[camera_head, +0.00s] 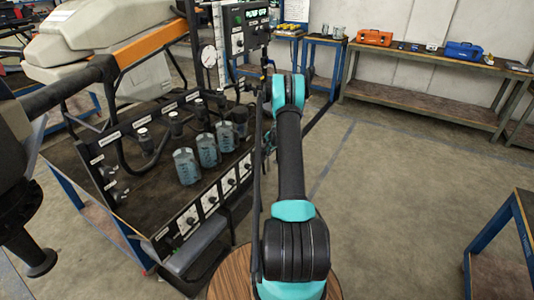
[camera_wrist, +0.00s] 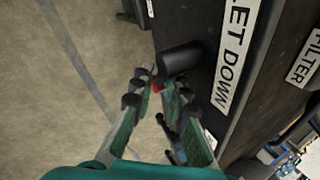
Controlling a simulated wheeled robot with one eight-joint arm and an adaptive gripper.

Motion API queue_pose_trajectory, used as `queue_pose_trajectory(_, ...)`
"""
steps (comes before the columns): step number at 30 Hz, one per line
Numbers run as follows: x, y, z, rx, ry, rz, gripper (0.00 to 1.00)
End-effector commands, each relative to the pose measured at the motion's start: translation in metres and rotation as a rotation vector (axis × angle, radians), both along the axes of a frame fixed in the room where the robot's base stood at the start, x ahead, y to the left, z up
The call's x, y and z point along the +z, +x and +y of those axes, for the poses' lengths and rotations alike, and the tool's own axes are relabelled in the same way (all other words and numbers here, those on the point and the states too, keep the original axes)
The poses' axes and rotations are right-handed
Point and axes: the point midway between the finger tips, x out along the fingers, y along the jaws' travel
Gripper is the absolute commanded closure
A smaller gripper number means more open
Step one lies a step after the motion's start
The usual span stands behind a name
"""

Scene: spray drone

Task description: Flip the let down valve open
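The label LET DOWN (camera_wrist: 235,45) is on a dark panel edge in the wrist view. A short black cylindrical part (camera_wrist: 180,58) sticks out beside it. Below its end a small red piece (camera_wrist: 157,86) shows, which looks like part of the let down valve. My gripper (camera_wrist: 152,84) has its teal fingers apart, with the tips on either side of the red piece. Whether they touch it I cannot tell. In the head view my gripper is mostly hidden behind my arm at the bench's right end, and the valve cannot be made out.
A FILTER label (camera_wrist: 305,58) is right of the valve. A back shelf (camera_head: 420,98) carries orange and blue cases.

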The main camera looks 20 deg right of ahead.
Motion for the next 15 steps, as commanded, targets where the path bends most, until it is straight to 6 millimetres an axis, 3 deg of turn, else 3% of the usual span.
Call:
queue_pose_trajectory(3, 0.0002, -0.0001, 0.0000, 0.000, 0.000, 0.000, 1.00)
queue_pose_trajectory(15, 0.0010, -0.0005, 0.0002, 0.000, -0.025, -0.019, 1.00)
